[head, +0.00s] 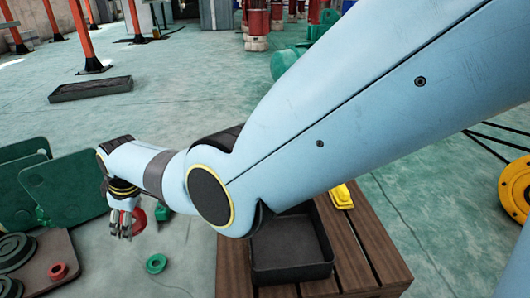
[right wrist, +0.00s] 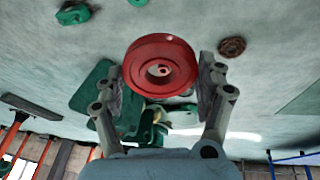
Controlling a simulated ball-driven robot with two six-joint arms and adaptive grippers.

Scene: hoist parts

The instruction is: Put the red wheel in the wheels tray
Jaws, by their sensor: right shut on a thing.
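The red wheel (right wrist: 160,65) is a grooved disc with a centre hole. In the right wrist view it sits between the two fingers of my right gripper (right wrist: 160,88), which is shut on it. In the head view my right gripper (head: 122,222) is at the left, and the red wheel (head: 139,221) shows partly behind the fingers. A dark, empty-looking tray (head: 318,272) stands on a wooden slatted table, right of the gripper and partly hidden by my arm; I see no label on it. My left gripper is out of view.
A green ring (head: 156,263) lies on the floor near the table (head: 375,265). A grey plate (head: 35,262) at left holds dark wheels and a small red ring (head: 58,270). Green panels (head: 65,187) stand behind it. A yellow part (head: 342,196) is on the table beside the tray.

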